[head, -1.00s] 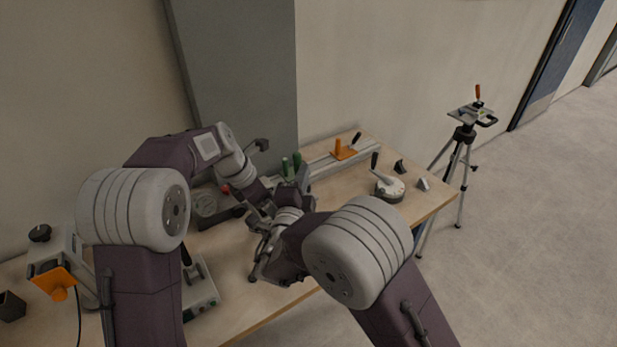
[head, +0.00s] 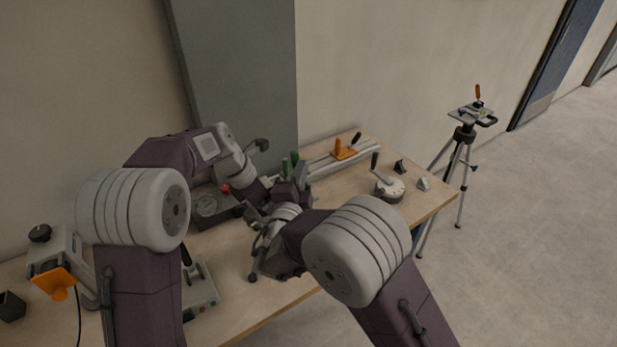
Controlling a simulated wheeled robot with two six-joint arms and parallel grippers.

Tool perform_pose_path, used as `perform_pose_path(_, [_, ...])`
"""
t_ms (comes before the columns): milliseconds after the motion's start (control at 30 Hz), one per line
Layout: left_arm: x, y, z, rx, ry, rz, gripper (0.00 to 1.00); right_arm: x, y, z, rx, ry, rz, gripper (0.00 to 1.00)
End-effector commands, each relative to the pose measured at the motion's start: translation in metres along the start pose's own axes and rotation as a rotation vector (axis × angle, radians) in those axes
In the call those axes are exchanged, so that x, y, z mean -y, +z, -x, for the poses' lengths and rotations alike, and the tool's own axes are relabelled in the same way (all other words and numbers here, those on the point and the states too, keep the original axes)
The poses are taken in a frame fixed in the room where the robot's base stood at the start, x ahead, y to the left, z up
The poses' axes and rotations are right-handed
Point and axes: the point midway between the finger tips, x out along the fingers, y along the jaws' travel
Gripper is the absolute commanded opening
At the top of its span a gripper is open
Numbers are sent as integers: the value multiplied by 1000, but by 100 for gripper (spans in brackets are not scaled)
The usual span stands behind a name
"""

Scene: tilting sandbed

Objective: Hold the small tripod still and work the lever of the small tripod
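My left gripper (head: 288,195) reaches in from behind, close to the right one. I cannot see whether either gripper is open or shut, or whether either touches the tripod.
A wooden table (head: 335,190) carries a round grey device with a black-handled crank (head: 388,188), an orange clamp on a rail (head: 345,152), small wedges (head: 400,166) and a grey box with an orange part (head: 58,262). A tall tripod (head: 465,135) stands on the floor to the right.

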Motion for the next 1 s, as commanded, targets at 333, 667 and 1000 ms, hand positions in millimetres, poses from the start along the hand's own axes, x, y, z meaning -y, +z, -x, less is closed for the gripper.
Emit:
perform_pose_path(333, [2, 0, 0, -1, -5, -1, 11, 3, 2, -3, 0, -2, -1, 0])
perform_pose_path(667, [2, 0, 0, -1, -5, -1, 11, 5, 4, -6, 1, -2, -1, 0])
perform_pose_path(1000, [2, 0, 0, -1, -5, -1, 11, 6, 6, -8, 1, -2, -1, 0])
